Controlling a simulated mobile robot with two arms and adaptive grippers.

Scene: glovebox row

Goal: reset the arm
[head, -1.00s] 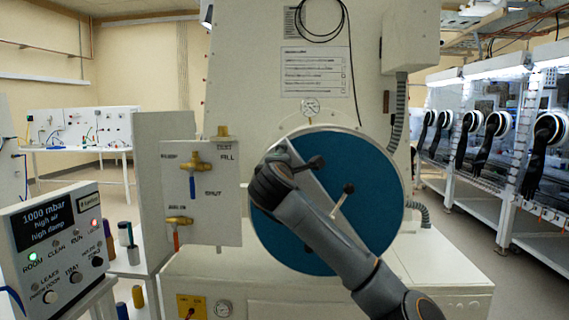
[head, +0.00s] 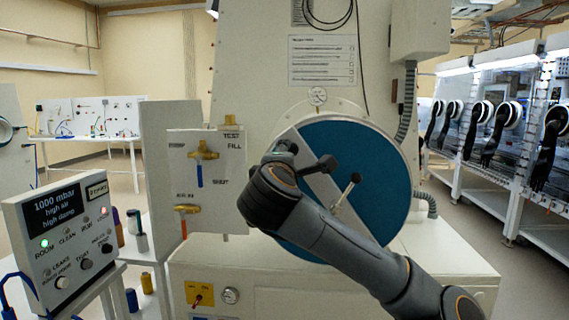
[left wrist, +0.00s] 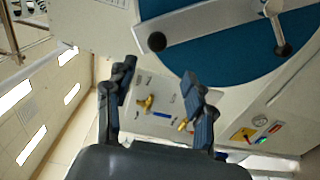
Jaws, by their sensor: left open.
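One of my arms (head: 330,235) comes in from the lower right in the head view and crosses in front of the round blue door (head: 385,165). Its gripper end is mostly hidden behind its wrist. In the left wrist view my left gripper (left wrist: 160,86) is open with nothing between its fingers. Beyond the fingers is the white valve panel (left wrist: 168,92) with brass valves; the blue door (left wrist: 215,45) and its pale bar with a black knob (left wrist: 157,42) are above. The gripper appears apart from them. My right gripper cannot be made out.
The valve panel (head: 207,165) stands left of the door. A control box (head: 70,235) reading 1000 mbar is at lower left, with several coloured cylinders beside it. A glovebox row (head: 500,120) with hanging black gloves lines the right.

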